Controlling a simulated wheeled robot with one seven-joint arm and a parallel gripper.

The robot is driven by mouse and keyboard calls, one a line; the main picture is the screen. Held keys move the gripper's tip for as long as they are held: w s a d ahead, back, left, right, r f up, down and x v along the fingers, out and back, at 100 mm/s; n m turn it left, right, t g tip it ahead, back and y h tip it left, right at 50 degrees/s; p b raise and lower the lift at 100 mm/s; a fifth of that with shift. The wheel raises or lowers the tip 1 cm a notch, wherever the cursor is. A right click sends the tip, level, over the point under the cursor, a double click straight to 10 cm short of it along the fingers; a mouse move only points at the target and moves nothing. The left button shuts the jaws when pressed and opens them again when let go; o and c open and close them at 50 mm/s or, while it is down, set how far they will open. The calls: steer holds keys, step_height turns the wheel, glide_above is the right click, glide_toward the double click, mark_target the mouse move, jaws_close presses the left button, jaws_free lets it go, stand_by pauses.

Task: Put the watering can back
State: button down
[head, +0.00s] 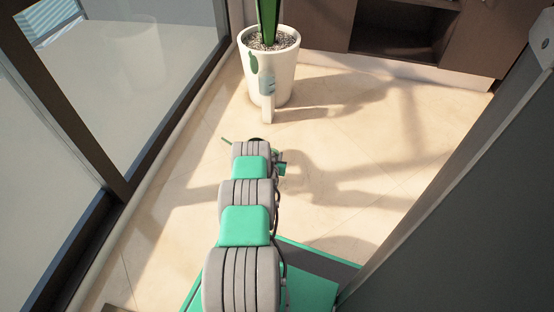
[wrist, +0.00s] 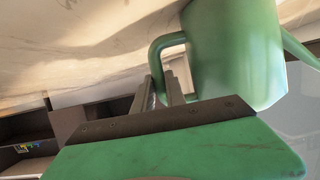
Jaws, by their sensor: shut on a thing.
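The green watering can (wrist: 235,50) fills the upper right of the wrist view, with its looped handle (wrist: 160,42) on the left and part of its spout (wrist: 299,49) on the right. My gripper (wrist: 165,82) is shut on the handle; its two fingers are close together there. In the head view my arm hides most of the can and my gripper. Only a thin green piece (head: 227,142), which looks like the spout, shows beside the arm's far end. Whether the can touches the floor cannot be told.
A white pot (head: 270,80) with a green plant stands on the tiled floor ahead. A brown cabinet (head: 440,50) with an open shelf (head: 395,28) is at the back. Glass panes (head: 130,60) line the left, and a dark panel (head: 470,220) bounds the right. Floor between them is clear.

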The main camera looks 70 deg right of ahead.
steer(key=shift+w+r, duration=0.1)
steer(key=shift+r, duration=0.05)
steer(key=c, duration=1.8)
jaws_free()
steer(key=shift+f, duration=0.2)
steer(key=o, duration=0.4)
steer(key=shift+o, duration=0.2)
steer(key=shift+r, duration=0.1)
